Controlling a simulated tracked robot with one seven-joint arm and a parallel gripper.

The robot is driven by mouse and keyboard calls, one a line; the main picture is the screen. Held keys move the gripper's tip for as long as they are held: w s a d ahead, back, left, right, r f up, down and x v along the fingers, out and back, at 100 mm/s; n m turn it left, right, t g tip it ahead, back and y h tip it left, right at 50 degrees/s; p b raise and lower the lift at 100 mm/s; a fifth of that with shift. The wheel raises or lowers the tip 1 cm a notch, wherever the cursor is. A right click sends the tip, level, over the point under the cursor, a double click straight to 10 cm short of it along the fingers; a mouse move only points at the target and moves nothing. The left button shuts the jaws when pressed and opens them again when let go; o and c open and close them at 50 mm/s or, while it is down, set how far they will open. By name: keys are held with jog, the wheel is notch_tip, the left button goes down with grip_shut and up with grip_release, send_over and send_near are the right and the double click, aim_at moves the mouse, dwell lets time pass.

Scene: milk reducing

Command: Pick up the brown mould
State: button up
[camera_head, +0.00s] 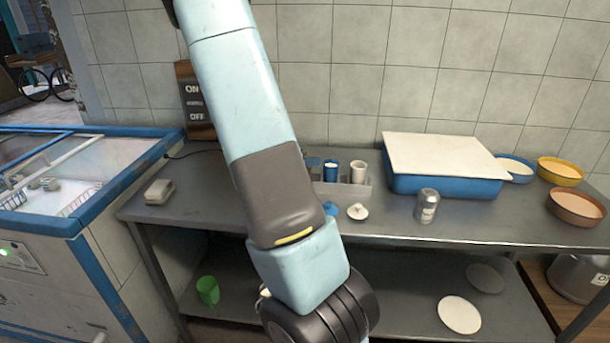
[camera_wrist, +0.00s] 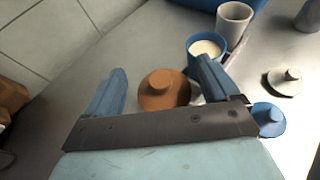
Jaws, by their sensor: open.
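The brown mould (camera_wrist: 163,90), a round disc with a raised knob, lies on the steel table in the wrist view. My gripper (camera_wrist: 161,68) is open, with its two blue fingers on either side of the mould as seen from the wrist. I cannot tell how far above the mould the fingers are, and no contact shows. The near edge of the mould is partly hidden by the gripper body. In the head view my arm covers the mould and the gripper.
A blue mould (camera_wrist: 268,118) and a white mould (camera_wrist: 284,80) lie to the right. A blue cup (camera_wrist: 205,52) with white contents and a white cup (camera_wrist: 233,20) stand behind. Farther right are a metal shaker (camera_head: 427,206) and a blue tray (camera_head: 440,186) under a white board.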

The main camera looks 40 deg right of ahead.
jog(key=c, duration=1.5)
